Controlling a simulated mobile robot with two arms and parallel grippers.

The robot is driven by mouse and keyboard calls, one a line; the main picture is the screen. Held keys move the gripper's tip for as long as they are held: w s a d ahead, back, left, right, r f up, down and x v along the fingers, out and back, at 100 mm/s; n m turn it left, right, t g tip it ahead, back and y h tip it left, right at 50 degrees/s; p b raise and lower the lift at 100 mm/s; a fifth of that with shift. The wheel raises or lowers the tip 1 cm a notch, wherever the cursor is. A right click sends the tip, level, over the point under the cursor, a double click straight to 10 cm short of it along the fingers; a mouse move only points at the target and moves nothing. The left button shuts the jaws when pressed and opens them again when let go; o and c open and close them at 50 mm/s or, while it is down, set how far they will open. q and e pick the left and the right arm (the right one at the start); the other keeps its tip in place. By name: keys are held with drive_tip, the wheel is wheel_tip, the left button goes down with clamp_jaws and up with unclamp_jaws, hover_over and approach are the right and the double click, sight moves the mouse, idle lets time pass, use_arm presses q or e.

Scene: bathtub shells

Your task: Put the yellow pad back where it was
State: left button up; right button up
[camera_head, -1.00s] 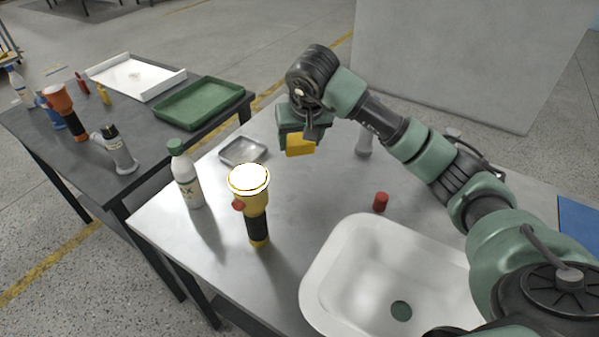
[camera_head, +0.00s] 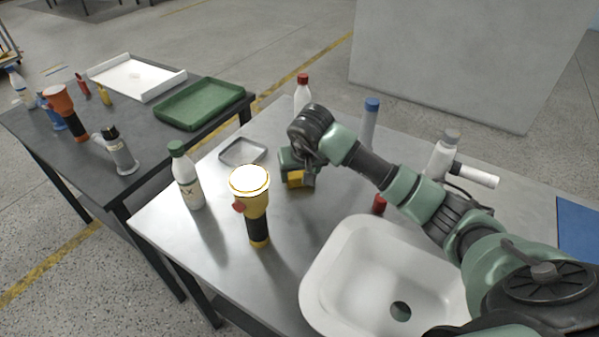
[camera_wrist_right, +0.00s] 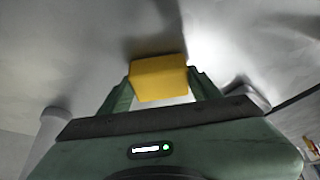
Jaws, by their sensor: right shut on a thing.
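The yellow pad (camera_head: 296,179) is between the fingers of my right gripper (camera_head: 297,176), low over the light metal table, left of the white basin. In the right wrist view the pad (camera_wrist_right: 158,79) sits between the two green fingers of the gripper (camera_wrist_right: 160,88), which is shut on it. A dark shadow lies on the table beside the pad; I cannot tell whether the pad touches the surface. My left gripper is not in view.
A grey metal tray (camera_head: 243,152), a yellow flashlight (camera_head: 255,215) and a green-capped bottle (camera_head: 187,178) stand left of the gripper. The white basin (camera_head: 330,285) is in front. Several bottles stand behind my arm, with a red-capped one (camera_head: 302,95) at the back.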

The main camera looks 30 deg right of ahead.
drive_tip(key=shift+f, duration=0.2)
drive_tip(key=o, duration=1.2)
drive_tip(key=shift+r, duration=0.15)
drive_tip(key=shift+r, duration=0.2)
drive_tip(key=v, duration=1.1)
drive_tip(key=shift+s+r, duration=0.2)
drive_tip(key=shift+r, duration=0.1)
